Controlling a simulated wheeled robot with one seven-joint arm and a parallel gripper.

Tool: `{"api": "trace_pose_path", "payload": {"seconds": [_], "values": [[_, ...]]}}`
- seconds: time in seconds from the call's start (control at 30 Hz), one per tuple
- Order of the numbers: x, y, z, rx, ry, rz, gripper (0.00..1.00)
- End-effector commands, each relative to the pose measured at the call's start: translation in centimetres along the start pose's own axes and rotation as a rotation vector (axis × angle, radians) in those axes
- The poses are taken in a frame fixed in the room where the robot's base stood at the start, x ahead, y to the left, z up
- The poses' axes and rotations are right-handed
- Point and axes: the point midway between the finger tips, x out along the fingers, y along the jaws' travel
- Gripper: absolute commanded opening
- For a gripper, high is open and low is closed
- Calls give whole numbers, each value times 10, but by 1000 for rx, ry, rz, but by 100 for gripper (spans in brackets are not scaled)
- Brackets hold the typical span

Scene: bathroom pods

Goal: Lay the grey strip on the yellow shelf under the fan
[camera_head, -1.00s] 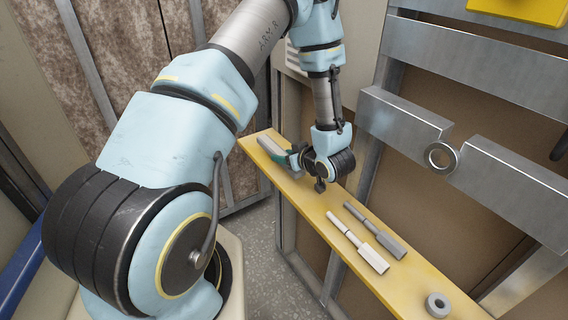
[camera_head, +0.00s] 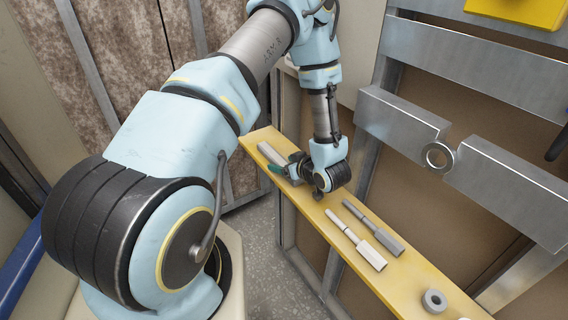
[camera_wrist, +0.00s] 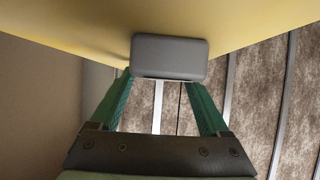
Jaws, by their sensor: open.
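The grey strip (camera_head: 267,154) lies on the far left end of the yellow shelf (camera_head: 325,212) in the head view, partly hidden by my gripper. In the wrist view its blunt grey end (camera_wrist: 170,57) shows against the yellow shelf surface (camera_wrist: 70,25). My gripper (camera_head: 281,168) is low at the shelf beside the strip. In the wrist view its green fingers (camera_wrist: 160,78) are apart, with the strip's end just at or beyond their tips; contact cannot be told. I cannot make out a fan.
A metal rail with a ring (camera_head: 438,157) runs along the right wall. The shelf is narrow, with open floor (camera_head: 262,245) to its left.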

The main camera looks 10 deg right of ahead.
Motion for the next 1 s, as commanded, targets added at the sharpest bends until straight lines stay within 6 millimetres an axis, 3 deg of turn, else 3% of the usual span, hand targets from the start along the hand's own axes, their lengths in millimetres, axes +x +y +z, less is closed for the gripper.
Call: {"api": "trace_pose_path", "payload": {"seconds": [0.27, 0.37, 0.7, 1.0], "values": [[-6, 1, 0, 0, 0, 2, 79], [-19, 1, 1, 0, 0, 4, 79], [-89, 2, 1, 0, 0, 4, 79], [-119, 1, 0, -1, -1, 0, 79]]}}
